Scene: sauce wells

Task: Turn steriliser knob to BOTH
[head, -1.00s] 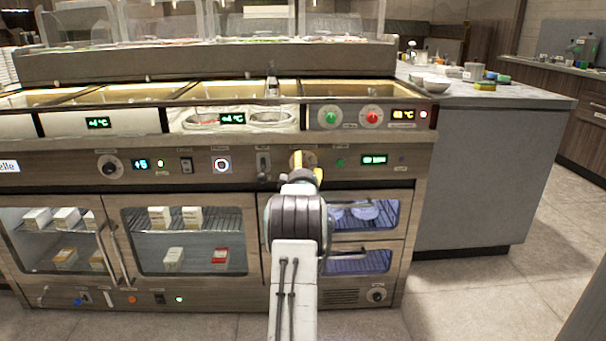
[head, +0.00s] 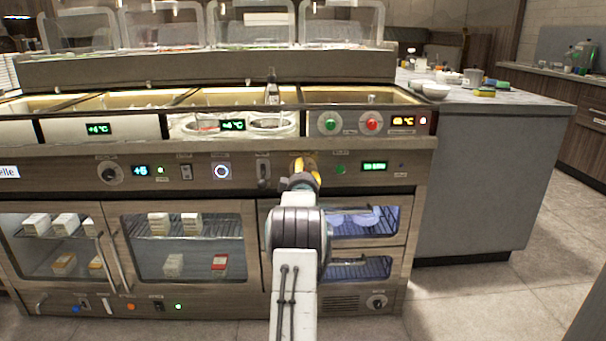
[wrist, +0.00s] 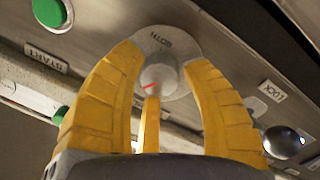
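The steriliser knob (wrist: 158,76) is a small pale round knob on a grey dial plate (wrist: 180,42) in the wrist view. The word BOTH shows upside down on the plate, above the knob in the picture. A red pointer mark on the knob points to lower left, not at BOTH. My gripper (wrist: 163,64) has yellow fingers on both sides of the knob, with visible gaps, and another finger below it. It is open around the knob. In the head view my gripper (head: 305,166) is at the front panel and hides most of the knob.
In the wrist view, a green button (wrist: 50,12) and START label lie left; a LOCK label (wrist: 272,91) and shiny ball (wrist: 283,142) lie right. In the head view, a lever switch (head: 263,170) stands left of my gripper and a green display (head: 374,167) right.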

